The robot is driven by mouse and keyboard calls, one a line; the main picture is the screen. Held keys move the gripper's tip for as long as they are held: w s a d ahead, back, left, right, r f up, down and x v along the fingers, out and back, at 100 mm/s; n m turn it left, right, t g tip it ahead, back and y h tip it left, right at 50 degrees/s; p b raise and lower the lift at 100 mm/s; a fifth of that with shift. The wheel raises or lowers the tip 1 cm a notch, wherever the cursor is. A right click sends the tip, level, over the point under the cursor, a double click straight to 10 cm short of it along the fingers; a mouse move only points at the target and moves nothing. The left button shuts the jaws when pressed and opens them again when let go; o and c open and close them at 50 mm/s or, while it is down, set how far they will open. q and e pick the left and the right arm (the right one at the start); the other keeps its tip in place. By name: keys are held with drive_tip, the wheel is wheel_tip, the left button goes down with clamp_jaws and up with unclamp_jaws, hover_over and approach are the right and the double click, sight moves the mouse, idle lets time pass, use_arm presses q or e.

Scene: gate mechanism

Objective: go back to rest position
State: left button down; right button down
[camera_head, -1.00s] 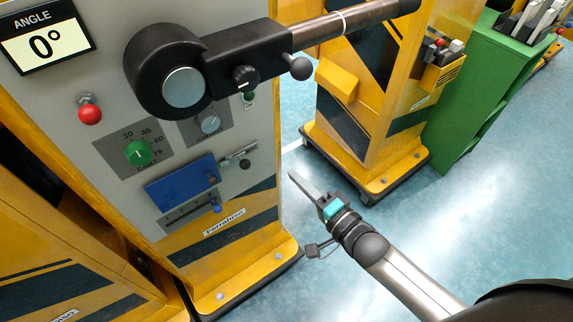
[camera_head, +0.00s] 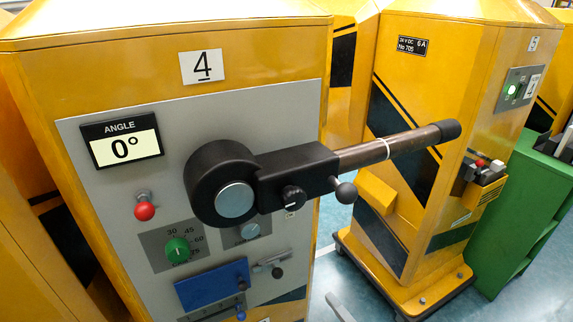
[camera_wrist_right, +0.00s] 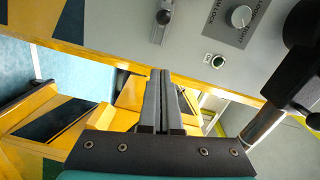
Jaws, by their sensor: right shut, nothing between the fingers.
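My right gripper (camera_wrist_right: 164,78) shows in the right wrist view with its two grey fingers together and nothing between them. In the head view only a grey fingertip of the right gripper (camera_head: 340,308) shows at the bottom edge, in front of the gap between the cabinets. It is apart from the gate machine (camera_head: 170,70), a yellow cabinet with a grey panel marked 4. Its black lever arm (camera_head: 300,172) points right, and the angle display (camera_head: 122,138) reads 0°. My left gripper is not in view.
The panel carries a red knob (camera_head: 145,211), a green dial (camera_head: 178,249) and a blue cover (camera_head: 212,285). A second yellow cabinet (camera_head: 455,75) stands at right, beside a green cabinet (camera_head: 515,210). Blue floor (camera_head: 345,275) shows between the machines.

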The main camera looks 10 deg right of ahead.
drive_tip(key=s+d+f+n+g+h, duration=0.2)
drive_tip(key=s+f, duration=0.2)
drive_tip(key=f, duration=0.4)
drive_tip(key=s+d+f+n+g+h, duration=0.1)
drive_tip(key=s+d+f+n+g, duration=0.15)
drive_tip(key=f, duration=0.65)
drive_tip(key=s+d+f+n+g+h, duration=0.1)
drive_tip(key=s+f+n+g+h, duration=0.15)
drive_tip(key=s+f, duration=0.4)
drive_tip(key=s+f+n+g, duration=0.3)
drive_tip(key=s+f, duration=0.4)
drive_tip(key=s, duration=0.3)
drive_tip(key=s+a+f+n+g+h, duration=0.1)
drive_tip(key=s+f+n+g, duration=0.2)
drive_tip(key=s+f, duration=0.3)
drive_tip(key=s+g, duration=0.1)
drive_tip(key=s, duration=0.3)
drive_tip(key=shift+s+f+g+b, duration=0.15)
drive_tip(key=shift+f+g+b, duration=0.25)
